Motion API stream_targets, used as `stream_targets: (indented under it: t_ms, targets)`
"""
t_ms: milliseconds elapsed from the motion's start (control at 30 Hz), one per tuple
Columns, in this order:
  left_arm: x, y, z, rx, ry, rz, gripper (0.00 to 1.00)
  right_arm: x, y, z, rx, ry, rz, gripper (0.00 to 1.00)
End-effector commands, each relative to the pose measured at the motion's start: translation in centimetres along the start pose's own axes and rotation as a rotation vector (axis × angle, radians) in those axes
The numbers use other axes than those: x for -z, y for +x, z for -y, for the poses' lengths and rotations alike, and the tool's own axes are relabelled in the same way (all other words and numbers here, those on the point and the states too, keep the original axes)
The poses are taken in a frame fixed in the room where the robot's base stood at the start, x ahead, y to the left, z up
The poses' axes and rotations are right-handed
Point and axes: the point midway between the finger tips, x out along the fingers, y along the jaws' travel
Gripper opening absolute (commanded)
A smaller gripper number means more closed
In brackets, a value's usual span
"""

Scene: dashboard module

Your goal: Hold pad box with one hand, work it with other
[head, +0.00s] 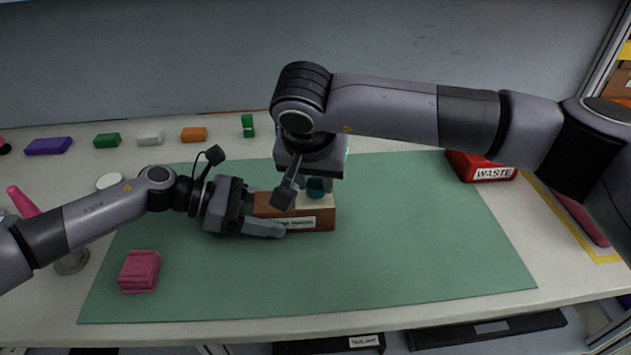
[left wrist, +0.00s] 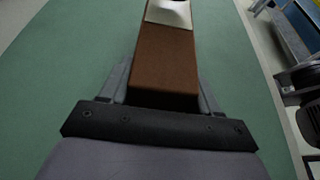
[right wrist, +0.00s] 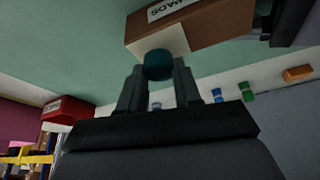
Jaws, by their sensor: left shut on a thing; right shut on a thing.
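The brown pad box (head: 321,218), with a white label on its side, stands on the green mat (head: 400,250). It also shows in the left wrist view (left wrist: 165,58) and the right wrist view (right wrist: 218,22). My left gripper (head: 264,212) is shut on the box's left end, one finger along each side. A rounded teal piece (right wrist: 158,65) sits at the white part on top of the box. My right gripper (right wrist: 157,80) comes from above and is shut on the teal piece. In the head view my right wrist hides part of the box top.
A pink block stack (head: 140,270) lies on the mat at front left. A red waste bin (head: 480,166) stands at back right. Several coloured blocks line the table's back, including a purple one (head: 49,146). The mat's front right is clear.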

Motion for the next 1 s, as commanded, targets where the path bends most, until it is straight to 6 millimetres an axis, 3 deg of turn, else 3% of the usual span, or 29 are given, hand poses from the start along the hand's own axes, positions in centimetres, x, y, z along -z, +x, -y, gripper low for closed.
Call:
stream_targets:
  t_ms: [500, 867, 900, 967, 1000]
  targets:
    - [0.0, 0.0, 0.0, 0.000, 0.000, 0.000, 0.13, 1.6, -3.9, 0.0, 0.000, 0.000, -0.001, 0.05]
    - [0.0, 0.0, 0.0, 0.000, 0.000, 0.000, 0.13, 1.8, -4.5, 0.0, 0.000, -0.001, 0.000, 0.05]
    - [0.0, 0.0, 0.0, 0.000, 0.000, 0.000, 0.68, 1.8, -4.5, 0.0, 0.000, -0.001, 0.000, 0.05]
    - [0.0, 0.0, 0.0, 0.000, 0.000, 0.000, 0.88, 1.8, -4.4, 0.0, 0.000, -0.001, 0.000, 0.05]
    - [0.0, 0.0, 0.0, 0.000, 0.000, 0.000, 0.91, 1.8, -4.4, 0.0, 0.000, -0.001, 0.000, 0.05]
